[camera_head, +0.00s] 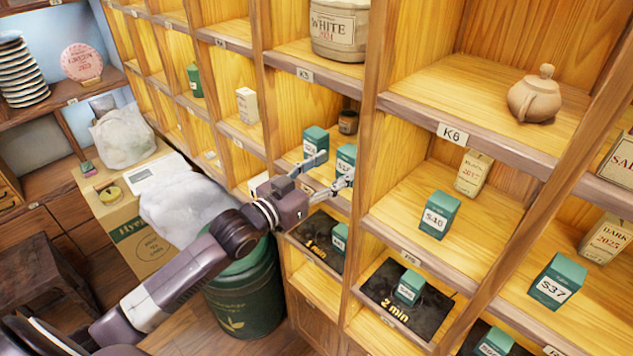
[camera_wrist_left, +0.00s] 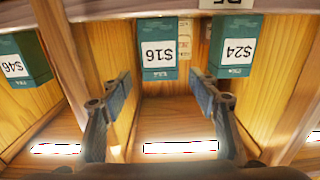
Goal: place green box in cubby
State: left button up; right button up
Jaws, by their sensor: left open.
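My left gripper (camera_head: 331,170) is open and empty at the front of a middle cubby in the head view. It also shows in the left wrist view (camera_wrist_left: 163,92), with its fingers apart. Two green boxes stand in that cubby: one at left (camera_head: 315,139) and one at right (camera_head: 346,155), partly hidden by a finger. In the left wrist view, the green box marked $16 (camera_wrist_left: 158,50) lies beyond the gap between the fingers, and the $24 box (camera_wrist_left: 234,47) is to its right. My right gripper is not in view.
Another green box (camera_head: 439,214) stands in the cubby to the right, past a wooden divider. Lower cubbies hold dark mats marked 1 min (camera_head: 316,247) and 2 min (camera_head: 385,301), each with a green box.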

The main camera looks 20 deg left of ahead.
pick_arm(q)
jog(key=b+v, duration=0.1)
jog(key=v, duration=0.4)
jog(key=shift+s, duration=0.15)
dwell(0.3)
